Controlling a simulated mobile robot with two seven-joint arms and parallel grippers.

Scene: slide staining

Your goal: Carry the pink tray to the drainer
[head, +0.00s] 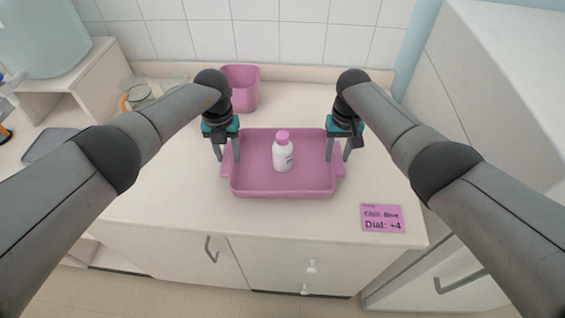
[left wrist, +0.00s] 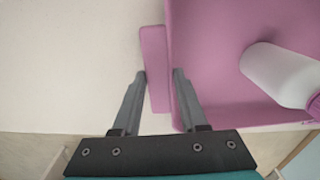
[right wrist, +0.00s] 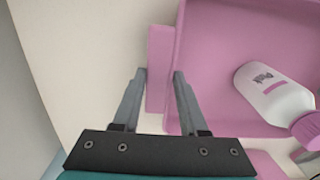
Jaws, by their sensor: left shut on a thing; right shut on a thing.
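The pink tray (head: 258,187) is on or just above the light counter near its front edge; I cannot tell if it touches. A white bottle with a pink cap (head: 283,155) stands in it. My left gripper (head: 229,160) is shut on the tray's left handle, which shows between the fingers in the left wrist view (left wrist: 155,80). My right gripper (head: 338,160) is shut on the right handle, seen between the fingers in the right wrist view (right wrist: 159,75). I do not make out a drainer for certain.
A pink bin (head: 241,88) stands behind the tray by the tiled wall. Glass jars (head: 140,95) and a grey flat thing (head: 50,146) are at the left. A pink note (head: 383,218) lies at the front right. A tall white unit (head: 490,110) bounds the right side.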

